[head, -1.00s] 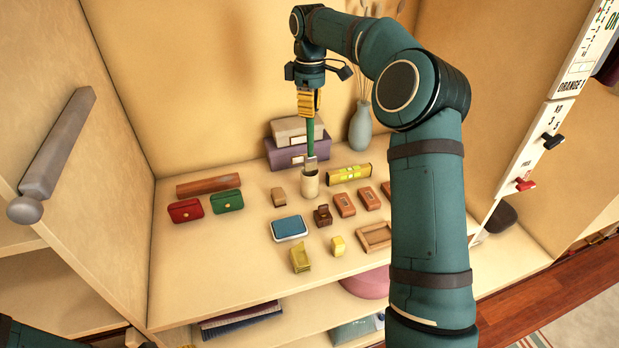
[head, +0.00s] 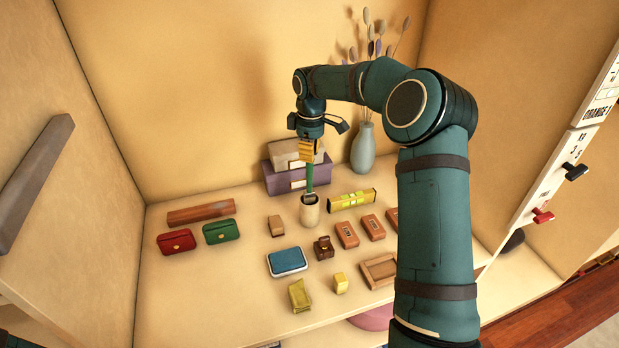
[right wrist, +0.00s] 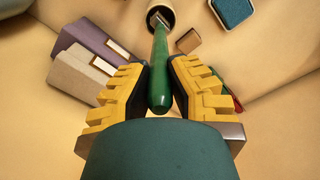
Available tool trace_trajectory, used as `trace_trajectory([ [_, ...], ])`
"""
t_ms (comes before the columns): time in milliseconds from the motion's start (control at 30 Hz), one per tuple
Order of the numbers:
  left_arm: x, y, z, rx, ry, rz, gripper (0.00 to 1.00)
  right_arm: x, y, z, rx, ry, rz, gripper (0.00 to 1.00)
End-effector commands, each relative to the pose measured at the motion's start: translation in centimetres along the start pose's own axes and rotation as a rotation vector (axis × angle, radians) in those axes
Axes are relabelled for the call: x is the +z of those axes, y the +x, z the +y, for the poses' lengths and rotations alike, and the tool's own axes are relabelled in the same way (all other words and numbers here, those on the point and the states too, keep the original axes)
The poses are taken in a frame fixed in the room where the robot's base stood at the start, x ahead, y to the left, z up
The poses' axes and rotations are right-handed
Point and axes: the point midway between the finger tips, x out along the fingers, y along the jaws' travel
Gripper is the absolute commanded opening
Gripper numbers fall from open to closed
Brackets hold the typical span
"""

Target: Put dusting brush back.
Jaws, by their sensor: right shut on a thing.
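The dusting brush (head: 309,179) has a green handle and is upright, its lower end at the mouth of a beige cup (head: 310,214) on the shelf. My right gripper (head: 308,162), with yellow fingers, is shut on the handle above the cup. In the right wrist view the fingers (right wrist: 159,88) flank the green handle (right wrist: 160,65), and the brush's far end enters the cup's dark opening (right wrist: 161,13). How deep it sits is hard to tell. My left gripper is out of view.
Behind the cup are stacked boxes (head: 290,178) and a blue vase (head: 363,150) with dry stems. A yellow box (head: 352,200), a small tan block (head: 276,226), a ring box (head: 324,248) and a blue-topped tin (head: 287,262) surround it. Red and green purses lie left.

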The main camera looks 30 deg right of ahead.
Motion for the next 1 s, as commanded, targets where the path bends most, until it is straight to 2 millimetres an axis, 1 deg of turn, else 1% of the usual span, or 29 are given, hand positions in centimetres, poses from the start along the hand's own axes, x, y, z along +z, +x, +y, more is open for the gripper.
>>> trace_trajectory([
  [33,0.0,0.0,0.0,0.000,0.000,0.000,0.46,0.0,0.7,-0.1,-0.002,-0.001,-0.001,0.00],
  [100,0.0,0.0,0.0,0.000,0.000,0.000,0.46,0.0,1.4,0.0,-0.001,-0.001,0.001,0.00],
  [267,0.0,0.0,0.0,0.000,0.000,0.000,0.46,0.1,2.6,-0.1,-0.002,-0.001,0.000,0.00],
  [500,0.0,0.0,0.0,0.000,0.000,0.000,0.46,0.1,6.5,-0.1,-0.003,0.000,-0.001,0.00],
  [600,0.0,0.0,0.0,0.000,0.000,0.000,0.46,0.2,7.5,-0.1,-0.002,0.000,0.000,0.00],
  [967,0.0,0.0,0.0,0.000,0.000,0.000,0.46,0.2,7.9,-0.1,-0.001,0.000,0.001,0.00],
  [1000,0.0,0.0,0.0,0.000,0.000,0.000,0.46,0.2,7.9,-0.1,-0.001,0.000,0.000,0.32],
])
